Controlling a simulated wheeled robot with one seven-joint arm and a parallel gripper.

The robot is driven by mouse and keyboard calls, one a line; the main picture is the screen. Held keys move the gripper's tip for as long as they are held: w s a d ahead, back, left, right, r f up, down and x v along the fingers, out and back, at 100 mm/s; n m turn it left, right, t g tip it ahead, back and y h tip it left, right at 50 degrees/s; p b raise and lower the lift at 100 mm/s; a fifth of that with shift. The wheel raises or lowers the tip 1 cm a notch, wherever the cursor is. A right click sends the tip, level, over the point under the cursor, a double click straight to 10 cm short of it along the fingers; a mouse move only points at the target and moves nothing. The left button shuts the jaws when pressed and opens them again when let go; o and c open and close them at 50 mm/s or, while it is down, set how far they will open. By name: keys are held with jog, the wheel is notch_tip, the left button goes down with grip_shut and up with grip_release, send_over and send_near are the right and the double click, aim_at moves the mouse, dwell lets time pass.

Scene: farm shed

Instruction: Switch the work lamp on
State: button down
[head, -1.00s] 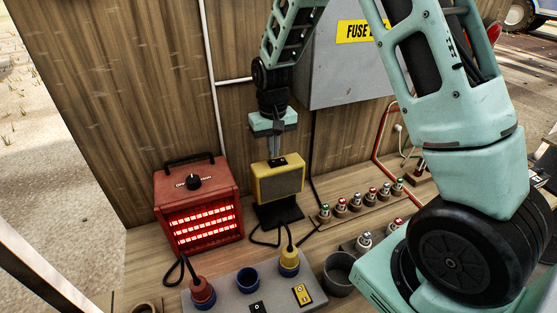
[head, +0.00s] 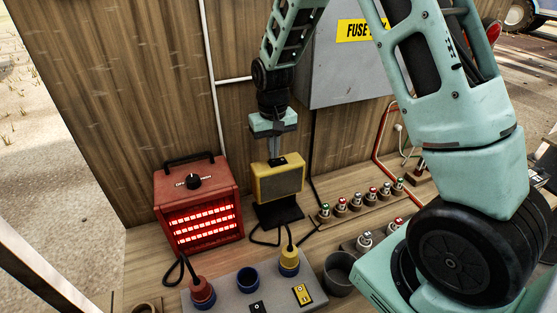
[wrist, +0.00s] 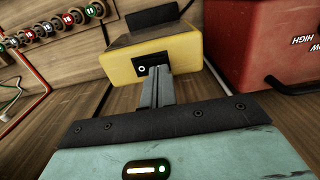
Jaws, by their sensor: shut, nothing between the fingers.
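The work lamp is a yellow box (head: 264,187) with a grey front panel that looks unlit, standing on a black base on the bench. In the wrist view the yellow lamp (wrist: 186,64) shows a small black rocker switch (wrist: 142,68) with a white ring mark on its top. My gripper (head: 273,155) is shut and empty, pointing down at the lamp's top. In the wrist view my gripper's fingertips (wrist: 158,72) are right beside the switch; whether they touch it I cannot tell.
A red heater (head: 200,205) glows left of the lamp. A grey socket panel (head: 230,288) with plugs and switches lies in front. Several small coloured-top fuses (head: 356,200) stand in a rack at the right. A grey fuse box (head: 345,75) hangs behind.

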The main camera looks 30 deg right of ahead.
aim_at(274, 161)
jog(key=shift+f+b, duration=0.4)
jog(key=shift+f, duration=0.3)
dwell(0.4)
jog(key=shift+r+p, duration=2.8)
jog(key=shift+r, duration=0.75)
jog(key=s+a+n+y+b, duration=0.1)
jog(key=s+a+n+b, duration=0.5)
jog(key=s+a, duration=0.75)
jog(key=s+a+f+n+b, duration=0.1)
jog(key=s+a+n+b, duration=0.1)
jog(key=s, duration=0.5)
jog(key=s+a+f+n+b, duration=0.1)
jog(key=s+a+n+b, duration=0.1)
jog(key=s, duration=0.6)
jog(key=shift+a+b, duration=0.55)
jog(key=shift+a, duration=0.7)
